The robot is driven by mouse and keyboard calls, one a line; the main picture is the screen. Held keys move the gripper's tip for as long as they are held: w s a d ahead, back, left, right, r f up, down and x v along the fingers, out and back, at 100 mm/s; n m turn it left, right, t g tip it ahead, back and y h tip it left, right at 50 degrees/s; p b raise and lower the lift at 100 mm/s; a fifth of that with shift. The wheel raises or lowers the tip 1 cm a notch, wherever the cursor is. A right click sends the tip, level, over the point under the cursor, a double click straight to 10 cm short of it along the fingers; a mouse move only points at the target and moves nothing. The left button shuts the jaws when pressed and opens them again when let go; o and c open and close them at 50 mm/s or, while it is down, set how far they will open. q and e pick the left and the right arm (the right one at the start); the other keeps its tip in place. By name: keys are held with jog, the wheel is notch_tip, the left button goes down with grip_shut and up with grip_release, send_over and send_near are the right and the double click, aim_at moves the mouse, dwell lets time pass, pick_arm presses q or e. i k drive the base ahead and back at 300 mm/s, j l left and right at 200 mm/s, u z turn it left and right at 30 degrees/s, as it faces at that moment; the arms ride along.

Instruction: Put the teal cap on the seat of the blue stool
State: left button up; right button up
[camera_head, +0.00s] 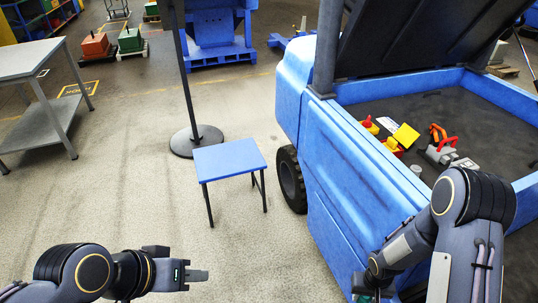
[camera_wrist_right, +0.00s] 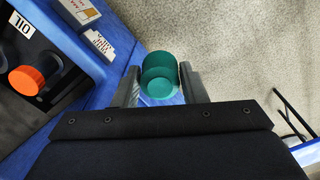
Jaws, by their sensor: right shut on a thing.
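The teal cap (camera_wrist_right: 160,75) is between the two fingers of my right gripper (camera_wrist_right: 162,88) in the right wrist view, and the fingers are shut on it. In the head view my right gripper (camera_head: 372,291) is at the bottom edge, beside the blue cart's side, with only a bit of teal showing. The blue stool (camera_head: 229,158) stands on the floor left of the cart; its seat is bare. Part of the stool shows at the lower right of the wrist view. My left gripper (camera_head: 197,275) is over the floor at lower left, apart from everything; its finger opening is unclear.
The blue cart (camera_head: 335,190) has an open bin with several loose items, including a yellow piece (camera_head: 406,135). A black post base (camera_head: 196,140) stands just behind the stool. A grey table (camera_head: 28,62) is at far left. Floor in front of the stool is clear.

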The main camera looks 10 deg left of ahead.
aim_at(224, 160)
jog(key=i+j+u, duration=0.3)
jog(key=i+j, duration=0.15)
jog(key=i+j+u, duration=0.25)
jog(key=i+j, duration=0.15)
jog(key=i+j+u, duration=0.3)
jog(key=i, duration=0.25)
jog(key=i+j, duration=0.2)
jog(key=i, duration=0.25)
jog(key=i+j, duration=0.25)
jog(key=i, duration=0.25)
jog(key=i+j, duration=0.2)
jog(key=i, duration=0.25)
